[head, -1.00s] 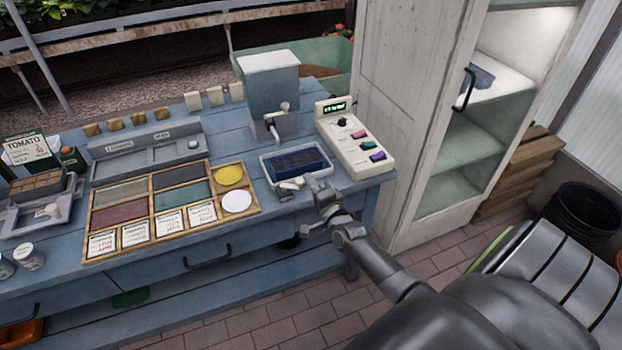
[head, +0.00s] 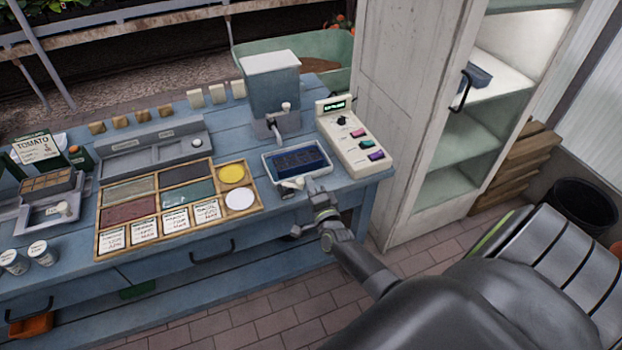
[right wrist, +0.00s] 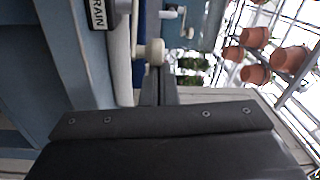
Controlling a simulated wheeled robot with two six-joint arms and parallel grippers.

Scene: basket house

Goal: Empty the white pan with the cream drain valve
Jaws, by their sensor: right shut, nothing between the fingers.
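The white pan (head: 267,168) sits at the right end of the blue bench, with dark blue contents in it. The cream drain valve (head: 289,186) is at the pan's front edge. My right gripper (head: 311,186) is shut and empty, just right of the valve at the front of the pan. In the right wrist view the shut fingers (right wrist: 158,88) point at the cream valve knob (right wrist: 155,51), very close to it; I cannot tell whether they touch. A "DRAIN" label (right wrist: 98,12) shows beside it. My left gripper is out of view.
A grey-green tank (head: 275,85) with a tap stands behind the pan. A cream control box (head: 352,138) with coloured buttons stands right of it. A wooden divided tray (head: 180,206) lies to the left. A white cabinet (head: 400,110) stands right of the bench.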

